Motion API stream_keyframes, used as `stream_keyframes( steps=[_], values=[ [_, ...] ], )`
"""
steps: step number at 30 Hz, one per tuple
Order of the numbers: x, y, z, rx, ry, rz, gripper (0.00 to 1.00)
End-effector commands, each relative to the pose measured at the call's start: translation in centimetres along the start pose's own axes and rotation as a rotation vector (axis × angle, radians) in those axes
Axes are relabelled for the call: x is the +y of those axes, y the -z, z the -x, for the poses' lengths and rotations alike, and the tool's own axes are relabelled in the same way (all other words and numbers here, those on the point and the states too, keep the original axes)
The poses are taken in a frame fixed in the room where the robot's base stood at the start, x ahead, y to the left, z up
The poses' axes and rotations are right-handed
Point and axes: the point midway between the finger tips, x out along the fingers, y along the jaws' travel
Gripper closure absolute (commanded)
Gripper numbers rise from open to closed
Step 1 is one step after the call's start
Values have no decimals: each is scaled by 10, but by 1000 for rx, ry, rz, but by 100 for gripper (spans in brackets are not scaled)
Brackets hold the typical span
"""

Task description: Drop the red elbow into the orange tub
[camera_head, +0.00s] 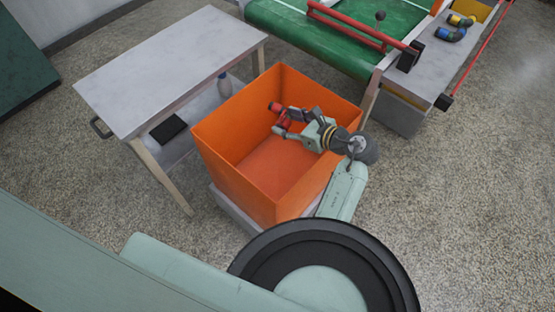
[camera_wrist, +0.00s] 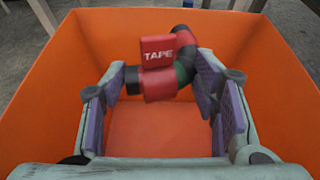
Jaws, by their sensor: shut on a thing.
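The red elbow (camera_wrist: 185,50) is a bent red pipe piece with black ends and a label reading TAPE. My gripper (camera_wrist: 158,78) is shut on it, with a finger pad on each side in the wrist view. In the head view the elbow (camera_head: 274,107) sits at the end of my gripper (camera_head: 288,120), inside the outline of the orange tub (camera_head: 238,188). The tub is a deep open box, and its walls also surround the gripper in the wrist view (camera_wrist: 40,100). The visible floor of the tub is bare. The height of the elbow above it is hard to tell.
A grey table (camera_head: 170,65) stands left of the tub, with a bottle (camera_head: 224,84) and a dark flat item (camera_head: 169,129) on its lower shelf. A green-topped conveyor (camera_head: 320,35) is behind. Blue and yellow elbows (camera_head: 452,33) lie on a grey bench at upper right.

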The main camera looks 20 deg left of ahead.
Motion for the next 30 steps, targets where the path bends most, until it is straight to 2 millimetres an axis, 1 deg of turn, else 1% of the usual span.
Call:
stream_keyframes(
  steps=[1,6,15,16,25,26,30],
  values=[
    [0,11,-4,0,0,-1,95],
    [0,23,-9,0,0,0,95],
    [0,23,-10,0,0,0,95],
    [0,23,-10,0,0,0,44],
    [0,23,-10,0,0,0,24],
    [0,23,-10,0,0,0,22],
    [0,23,-10,0,0,0,22]
  ],
)
